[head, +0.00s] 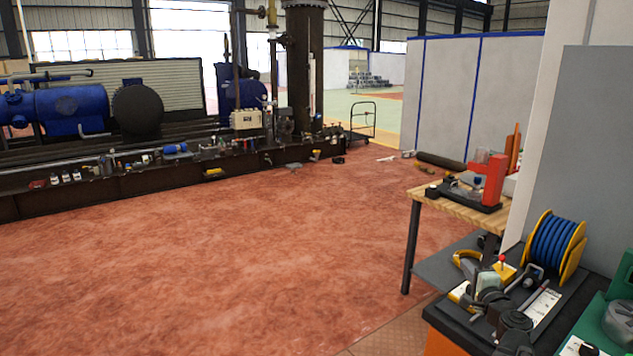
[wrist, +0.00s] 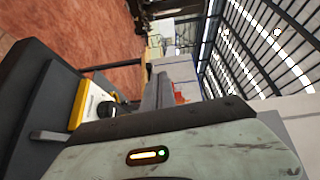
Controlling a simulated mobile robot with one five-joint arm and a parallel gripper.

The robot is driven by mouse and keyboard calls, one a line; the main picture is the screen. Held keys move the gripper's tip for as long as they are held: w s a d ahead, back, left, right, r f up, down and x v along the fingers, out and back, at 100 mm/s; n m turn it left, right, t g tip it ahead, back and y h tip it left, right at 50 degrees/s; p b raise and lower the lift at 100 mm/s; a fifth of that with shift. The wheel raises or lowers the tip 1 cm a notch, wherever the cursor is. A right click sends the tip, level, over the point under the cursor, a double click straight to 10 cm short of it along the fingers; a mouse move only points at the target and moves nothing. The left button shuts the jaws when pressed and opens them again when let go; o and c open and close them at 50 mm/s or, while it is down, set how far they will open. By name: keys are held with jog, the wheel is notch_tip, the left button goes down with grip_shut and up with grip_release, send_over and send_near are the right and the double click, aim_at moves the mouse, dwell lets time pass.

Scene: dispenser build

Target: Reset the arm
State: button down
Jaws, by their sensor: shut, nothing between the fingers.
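My gripper (wrist: 160,78) shows in the wrist view as narrow grey fingers pointing up from a dark bar on a pale, scuffed housing. The housing has a small lit orange and green indicator. The fingers are shut together with nothing between them. They are in the air, apart from the things behind them. The arm and the gripper do not show in the head view.
A wooden-topped workbench (head: 460,203) at the right carries a red stand (head: 494,181). Nearer, a dark worktop holds a blue hose reel (head: 555,244) and hand tools. Blue machinery (head: 60,105) stands at the back left. The red floor (head: 220,250) is clear.

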jog(key=w+a+f+n+g+y+b, duration=0.15)
jog(key=a+f+n+g+y, duration=0.4)
jog(key=a, duration=1.15)
jog(key=w+a+f+n+g+y+b, duration=0.1)
jog(key=a+f+n+g+y+b, duration=0.15)
jog(key=a+f+n, duration=0.7)
jog(key=s+a+f+n+g+h+b, duration=0.2)
jog(key=s+a+f+g, duration=0.3)
jog(key=s+a+f, duration=0.55)
jog(key=s+d+f+n+g+h, duration=0.1)
jog(key=s+d+f+g+h, duration=0.3)
jog(key=s+d+h, duration=0.15)
notch_tip(320, 180, up, 14)
jog(key=s+p, duration=0.1)
jog(key=p, duration=1.2)
jog(key=shift+s+d+f+g+y+p, duration=0.2)
jog(key=shift+s+d+g+y+p, duration=0.05)
jog(key=shift+g+y+p, duration=0.1)
